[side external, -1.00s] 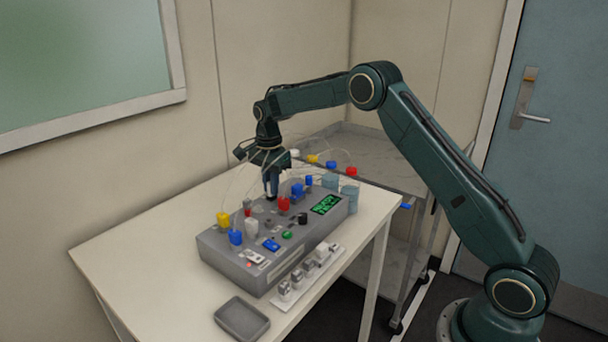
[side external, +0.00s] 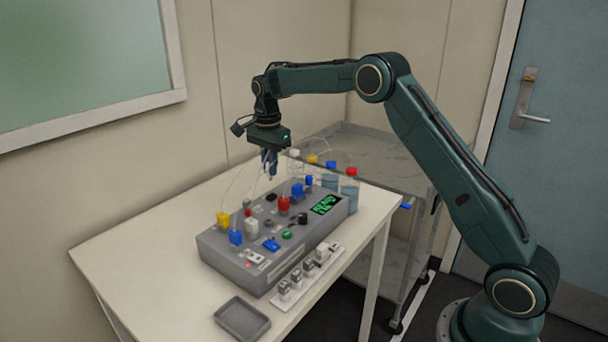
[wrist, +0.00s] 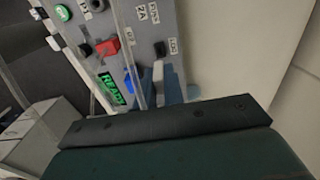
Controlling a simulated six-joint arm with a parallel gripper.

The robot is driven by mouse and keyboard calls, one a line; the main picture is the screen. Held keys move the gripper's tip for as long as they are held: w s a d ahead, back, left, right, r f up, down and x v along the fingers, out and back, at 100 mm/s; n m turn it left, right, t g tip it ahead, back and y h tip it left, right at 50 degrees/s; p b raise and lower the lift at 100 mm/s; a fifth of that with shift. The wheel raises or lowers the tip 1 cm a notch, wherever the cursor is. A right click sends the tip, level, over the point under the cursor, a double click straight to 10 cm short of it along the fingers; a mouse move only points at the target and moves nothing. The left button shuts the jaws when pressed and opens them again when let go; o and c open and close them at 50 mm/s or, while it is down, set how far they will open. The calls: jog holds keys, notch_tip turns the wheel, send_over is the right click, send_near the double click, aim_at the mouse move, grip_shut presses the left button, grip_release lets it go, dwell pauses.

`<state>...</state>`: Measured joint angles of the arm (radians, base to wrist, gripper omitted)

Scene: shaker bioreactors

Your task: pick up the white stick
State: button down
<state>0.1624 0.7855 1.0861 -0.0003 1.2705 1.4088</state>
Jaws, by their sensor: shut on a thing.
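My gripper (side external: 269,165) is above the back edge of the grey bioreactor box (side external: 222,247), pointing down. In the wrist view its blue fingers (wrist: 160,88) are shut on a narrow whitish piece, the white stick (wrist: 158,78). The fingers hide much of the stick, and in the side view it is too small to make out clearly. The gripper is clear of the box top. A dark round spot (side external: 270,197) shows on the box top below the gripper.
The box carries yellow, blue, white and red caps, buttons and a green display (side external: 325,205). Thin tubes arch to capped bottles (side external: 349,190) behind it. Small vials on a white rack (side external: 308,274) and a grey tray (side external: 242,318) lie in front. The table's left side is clear.

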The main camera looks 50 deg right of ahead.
notch_tip(320, 180, up, 14)
dwell(0.5)
jog(key=shift+r, duration=0.1)
